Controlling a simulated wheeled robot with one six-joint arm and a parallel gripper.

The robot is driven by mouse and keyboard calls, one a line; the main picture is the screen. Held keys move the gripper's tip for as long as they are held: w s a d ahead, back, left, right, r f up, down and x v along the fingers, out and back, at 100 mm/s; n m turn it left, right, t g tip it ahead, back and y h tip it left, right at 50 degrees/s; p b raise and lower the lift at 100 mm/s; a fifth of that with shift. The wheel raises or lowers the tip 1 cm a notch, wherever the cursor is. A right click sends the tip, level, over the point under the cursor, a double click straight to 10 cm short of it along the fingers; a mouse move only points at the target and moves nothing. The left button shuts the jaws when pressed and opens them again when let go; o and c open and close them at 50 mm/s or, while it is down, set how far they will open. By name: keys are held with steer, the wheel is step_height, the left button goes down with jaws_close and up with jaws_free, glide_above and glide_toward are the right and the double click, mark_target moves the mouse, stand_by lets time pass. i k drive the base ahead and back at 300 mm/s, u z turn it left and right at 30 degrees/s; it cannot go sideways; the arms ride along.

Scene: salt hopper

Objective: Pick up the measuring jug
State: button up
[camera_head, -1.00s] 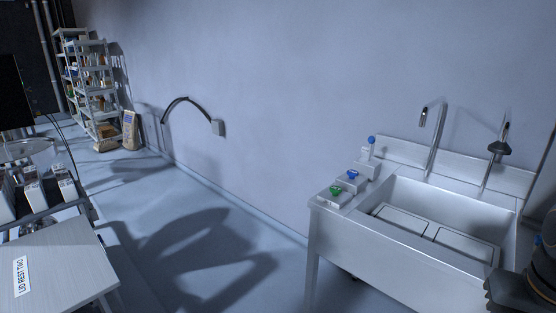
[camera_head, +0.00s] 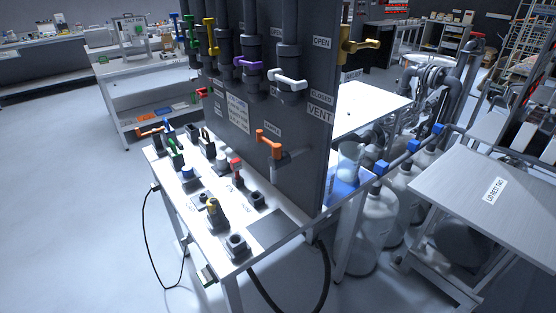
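A clear container that looks like the measuring jug (camera_head: 349,160) stands upright on a blue mat (camera_head: 340,190) at the right end of the white bench (camera_head: 218,265), just past the edge of the dark valve panel (camera_head: 262,110). Its handle and markings are too small to make out. My gripper is not in view.
Valves with coloured handles jut from the panel, including an orange one (camera_head: 268,143) near the jug. Large pale bottles (camera_head: 372,235) stand on the floor to the right. A grey table (camera_head: 505,210) labelled as a lid rest is at far right. Open floor lies left.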

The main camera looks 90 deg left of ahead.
mark_target(351, 154)
steer(key=u, duration=2.05)
steer(key=i, duration=2.35)
steer(key=u, duration=1.2)
